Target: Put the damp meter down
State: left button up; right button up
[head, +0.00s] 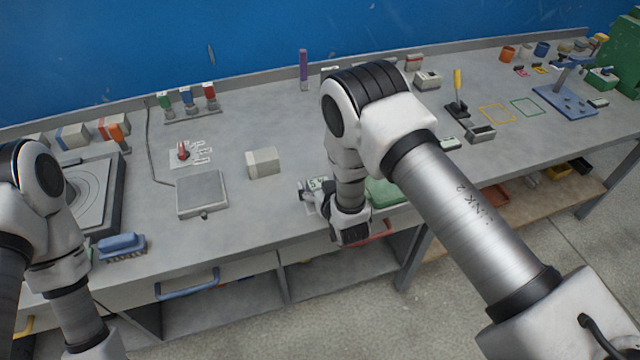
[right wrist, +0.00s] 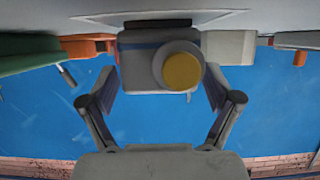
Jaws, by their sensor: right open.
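The damp meter (head: 316,184) is a small pale device with a greenish display, on the bench near its front edge in the head view. In the right wrist view, which looks upside down, its grey body (right wrist: 138,58) shows end-on with a round yellow part facing the camera. My right gripper (right wrist: 162,88) is open, with a finger on each side of the meter and a visible gap at both. In the head view my right wrist partly hides the gripper and meter. My left arm is at the left edge; its gripper is out of frame.
A green case (head: 384,193) lies just right of the meter. A beige box (head: 263,163) and a grey square plate (head: 202,192) stand to the left. A blue brush (head: 122,245) lies near the front edge. Bench behind the meter is fairly clear.

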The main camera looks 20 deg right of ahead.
jog(key=shift+r+p, duration=0.3)
jog(key=shift+r, duration=0.05)
jog(key=b+v, duration=0.3)
jog(key=v, duration=0.9)
jog(key=s+d+f+g+h, duration=0.1)
jog(key=s+d+f+g, duration=0.25)
jog(key=s+f, duration=0.35)
jog(key=s+d+f+g, duration=0.2)
jog(key=s+f+g, duration=0.3)
jog(key=s+f, duration=0.15)
jog(key=s+f+g, duration=0.1)
jog(key=s+g, duration=0.1)
jog(key=s, duration=0.4)
jog(key=s+d+f+g, duration=0.1)
jog(key=s+f+g, duration=0.1)
jog(key=s, duration=0.5)
jog(key=shift+s+d+m+g+y, duration=0.3)
jog(key=shift+m+g, duration=0.1)
jog(key=shift+g, duration=0.15)
jog(key=shift+d+f, duration=0.1)
jog(key=shift+f, duration=0.05)
